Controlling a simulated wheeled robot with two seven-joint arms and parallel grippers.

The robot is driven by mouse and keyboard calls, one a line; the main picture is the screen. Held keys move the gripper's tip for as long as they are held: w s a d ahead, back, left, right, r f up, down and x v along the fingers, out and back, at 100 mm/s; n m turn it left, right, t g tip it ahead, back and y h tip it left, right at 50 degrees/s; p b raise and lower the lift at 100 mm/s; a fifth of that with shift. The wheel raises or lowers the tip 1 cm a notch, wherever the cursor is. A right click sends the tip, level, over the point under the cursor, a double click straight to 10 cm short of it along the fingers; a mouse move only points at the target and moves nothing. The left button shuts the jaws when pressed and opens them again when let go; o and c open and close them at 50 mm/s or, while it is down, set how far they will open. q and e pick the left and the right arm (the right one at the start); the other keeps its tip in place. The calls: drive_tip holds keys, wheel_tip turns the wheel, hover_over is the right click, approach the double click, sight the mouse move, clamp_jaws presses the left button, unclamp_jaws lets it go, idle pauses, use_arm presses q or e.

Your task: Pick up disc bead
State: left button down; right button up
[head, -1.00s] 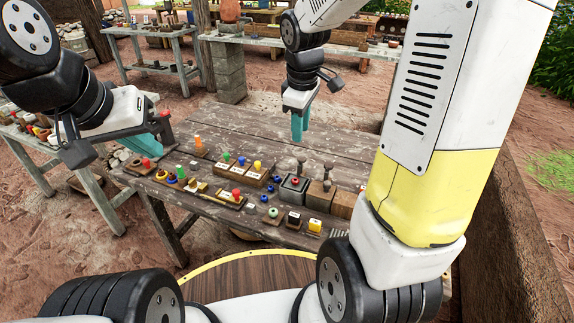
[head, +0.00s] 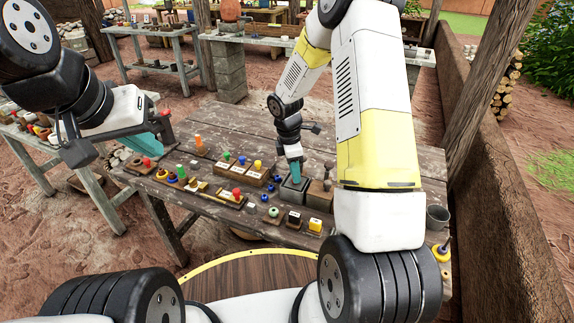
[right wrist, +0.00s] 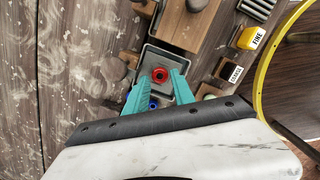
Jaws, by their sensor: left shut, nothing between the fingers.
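A grey square tray (head: 291,198) stands on the worn wooden table. In the right wrist view, the tray (right wrist: 154,60) holds a red round bead (right wrist: 160,75) with a dark centre hole and a blue bead (right wrist: 153,104) partly beside a finger. I cannot tell which bead is the disc bead. My right gripper (head: 296,181) is over the tray, pointing down. In the right wrist view its teal fingers (right wrist: 160,82) are apart, with the red bead just at the gap and not visibly gripped. My left gripper (head: 168,150) is shut and empty above the table's left end.
Loose blue beads (head: 264,198) and a greenish ring (head: 273,212) lie left of the tray. A grey cup (head: 437,216) is far right. The table's back is clear.

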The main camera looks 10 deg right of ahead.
drive_tip(key=shift+d+f, duration=0.1)
drive_tip(key=shift+f, duration=0.75)
drive_tip(key=shift+c, duration=0.4)
clamp_jaws()
drive_tip(key=shift+r, duration=0.15)
